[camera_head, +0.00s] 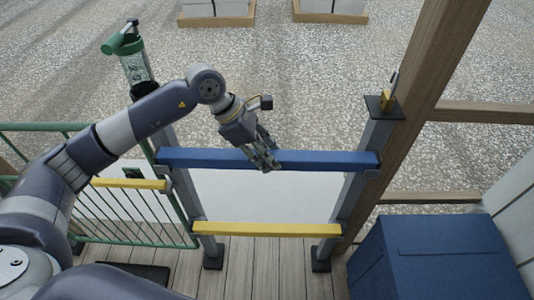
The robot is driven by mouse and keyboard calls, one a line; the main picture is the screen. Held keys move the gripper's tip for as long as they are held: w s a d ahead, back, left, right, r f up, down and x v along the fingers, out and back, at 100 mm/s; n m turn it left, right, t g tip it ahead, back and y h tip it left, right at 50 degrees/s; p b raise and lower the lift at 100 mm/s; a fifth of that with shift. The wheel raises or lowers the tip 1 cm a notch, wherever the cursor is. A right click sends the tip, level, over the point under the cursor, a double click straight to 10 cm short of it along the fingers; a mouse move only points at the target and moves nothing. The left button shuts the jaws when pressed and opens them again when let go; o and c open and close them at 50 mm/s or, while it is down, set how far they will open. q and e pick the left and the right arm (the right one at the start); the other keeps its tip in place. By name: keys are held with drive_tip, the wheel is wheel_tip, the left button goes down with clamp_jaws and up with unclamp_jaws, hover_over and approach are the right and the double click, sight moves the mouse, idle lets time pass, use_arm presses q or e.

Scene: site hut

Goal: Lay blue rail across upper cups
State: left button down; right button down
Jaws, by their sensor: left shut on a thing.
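The blue rail (320,160) lies level across the gap between two grey posts, the left post (207,247) and the right post (352,200). My left gripper (265,162) is shut on the rail near its middle, from above. The rail's ends are at the upper grey cups, the left cup (167,173) and the right cup (374,172), and partly cover them. I cannot tell whether the rail touches the cup bottoms. My right gripper is not in view.
A yellow rail (268,230) spans the posts lower down. A green railing (130,215) with a yellow bar (128,184) stands left. A blue box (435,255) stands right.

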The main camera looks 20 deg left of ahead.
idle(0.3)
use_arm(q)
drive_tip(key=c, duration=1.1)
unclamp_jaws()
drive_tip(key=shift+o, duration=0.2)
drive_tip(key=shift+f, duration=0.1)
drive_tip(key=v, duration=1.2)
drive_tip(key=shift+s, duration=0.1)
